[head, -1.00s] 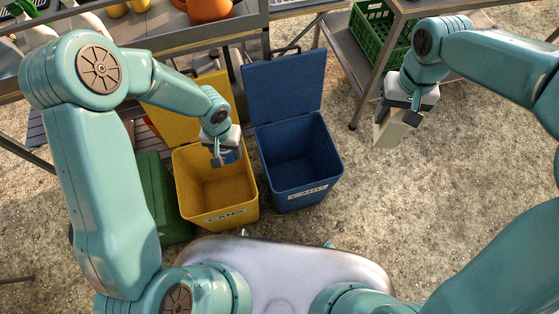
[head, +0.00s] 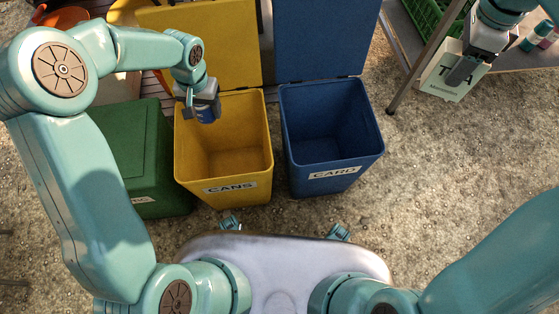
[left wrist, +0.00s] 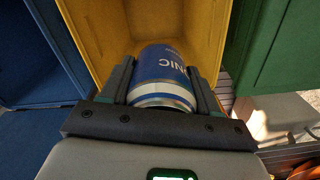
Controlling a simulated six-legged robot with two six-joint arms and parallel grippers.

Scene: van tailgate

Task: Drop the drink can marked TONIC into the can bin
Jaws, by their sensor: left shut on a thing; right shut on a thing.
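The blue drink can (left wrist: 161,75) with white lettering ending in "NIC" is between the fingers of my left gripper (left wrist: 162,88) in the left wrist view. In the head view my left gripper (head: 203,112) is shut on this can (head: 206,115), over the back left part of the open yellow bin (head: 222,187) labelled CANS. The yellow bin's lid is raised and its inside shows empty. My right gripper (head: 468,62) is shut on a pale box (head: 450,77) with dark lettering, at the upper right.
An open blue bin (head: 334,173) labelled CARD stands right of the yellow bin. A green bin (head: 140,165) with its lid shut stands to the left. A table with a green crate (head: 424,22) and small bottles (head: 540,36) is at the upper right.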

